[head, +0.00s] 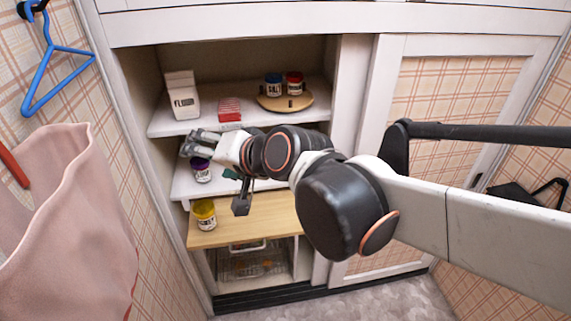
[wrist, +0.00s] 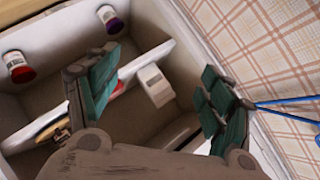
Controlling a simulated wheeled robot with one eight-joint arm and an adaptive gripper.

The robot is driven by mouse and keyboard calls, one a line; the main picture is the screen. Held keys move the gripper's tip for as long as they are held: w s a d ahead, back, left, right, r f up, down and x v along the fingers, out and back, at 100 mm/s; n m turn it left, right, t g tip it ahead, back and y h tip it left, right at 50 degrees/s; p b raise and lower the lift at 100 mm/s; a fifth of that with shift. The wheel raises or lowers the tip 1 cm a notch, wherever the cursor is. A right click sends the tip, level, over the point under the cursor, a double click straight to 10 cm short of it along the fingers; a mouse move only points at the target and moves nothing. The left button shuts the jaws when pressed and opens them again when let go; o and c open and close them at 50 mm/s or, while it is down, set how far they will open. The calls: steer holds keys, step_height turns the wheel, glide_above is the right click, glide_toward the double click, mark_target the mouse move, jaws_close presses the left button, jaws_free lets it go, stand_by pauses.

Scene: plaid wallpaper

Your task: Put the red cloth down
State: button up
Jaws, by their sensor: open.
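A folded red cloth with pale stripes (head: 230,109) lies on the upper shelf of the cabinet, between a white flour box (head: 183,96) and a round wooden turntable (head: 270,103). My gripper (head: 187,142) is in front of the cabinet, left of and below the cloth and near the shelf edge. In the wrist view my gripper (wrist: 163,62) has its green-padded fingers spread wide, with nothing between them. The flour box (wrist: 154,85) shows beyond the gap. The cloth is mostly hidden there behind the left finger.
A salt jar (head: 273,84) and a red-lidded jar (head: 294,83) stand on the turntable. A purple-lidded jar (head: 201,169) is on the middle shelf, a yellow jar (head: 205,214) on the wooden board (head: 262,214). A blue hanger (head: 55,65) and pink fabric (head: 75,225) hang left.

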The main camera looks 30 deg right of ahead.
steer(key=s+d+f+n+g+h, duration=0.2)
steer(key=s+d+f+n, duration=0.1)
steer(key=s, duration=0.3)
steer(key=s+d+f+n+g+h, duration=0.2)
steer(key=s+d+f+n, duration=0.1)
steer(key=s+d+f, duration=0.2)
steer(key=shift+s+d+n+g, duration=0.15)
steer(key=shift+s+n+g, duration=0.25)
steer(key=shift+s, duration=0.55)
